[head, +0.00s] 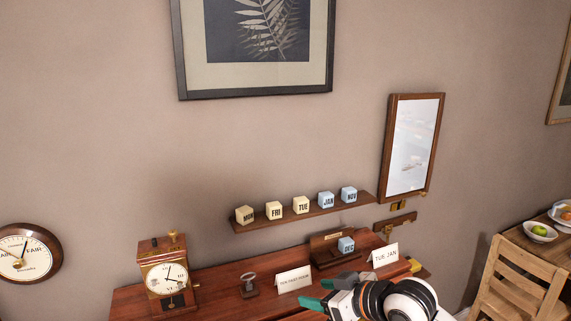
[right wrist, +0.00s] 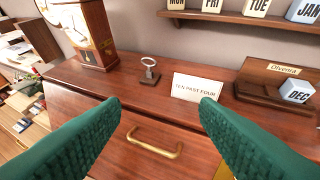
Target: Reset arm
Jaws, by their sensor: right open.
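My right gripper (head: 317,294) comes in at the bottom of the head view, with its two green fingers apart and nothing between them. In the right wrist view the same gripper (right wrist: 160,108) is open in front of the cabinet's drawer front with its brass handle (right wrist: 154,145). It is apart from the card reading "TEN PAST FOUR" (right wrist: 193,88), which stands on the cabinet top behind the fingers. My left gripper does not show.
The cabinet top (head: 215,283) bears a mantel clock (head: 166,277), a metal key-like piece (head: 249,285), a wooden stand (head: 326,256) with a DEC cube (head: 346,245), and a TUE JAN card (head: 384,255). Several lettered cubes line the wall shelf (head: 287,217). A chair (head: 515,292) stands right.

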